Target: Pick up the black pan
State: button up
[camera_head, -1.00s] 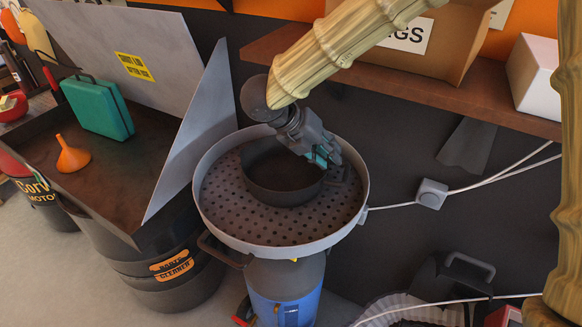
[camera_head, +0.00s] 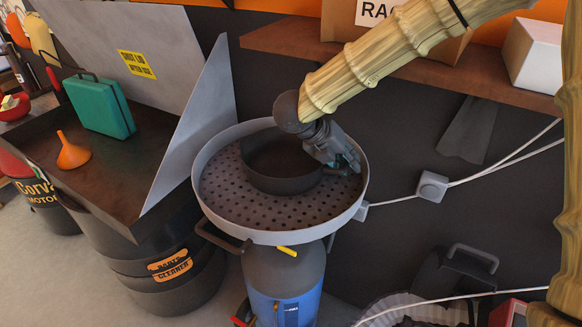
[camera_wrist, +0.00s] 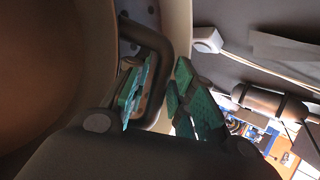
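The black pan (camera_head: 282,180) sits upright in a round, perforated grey basin. Its dark interior fills the left of the wrist view (camera_wrist: 40,70), and its loop handle (camera_wrist: 168,75) shows beside the rim. My gripper (camera_head: 345,162) is at the pan's right side, low over the basin, and hides that handle in the head view. In the wrist view its teal finger pads (camera_wrist: 165,98) stand apart. One pad is at the loop's opening and the other is outside the outer bar, with a gap visible. Whether either pad touches the bar cannot be told.
The basin's raised rim (camera_head: 212,220) surrounds the pan and is close to my gripper. A wooden shelf (camera_head: 480,95) with boxes hangs behind my arm.

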jog(key=shift+w, duration=0.2)
jog(key=shift+s+r, duration=0.15)
jog(key=shift+s, duration=0.15)
grip_shut()
jog(key=shift+w, duration=0.15)
jog(key=shift+a, duration=0.1)
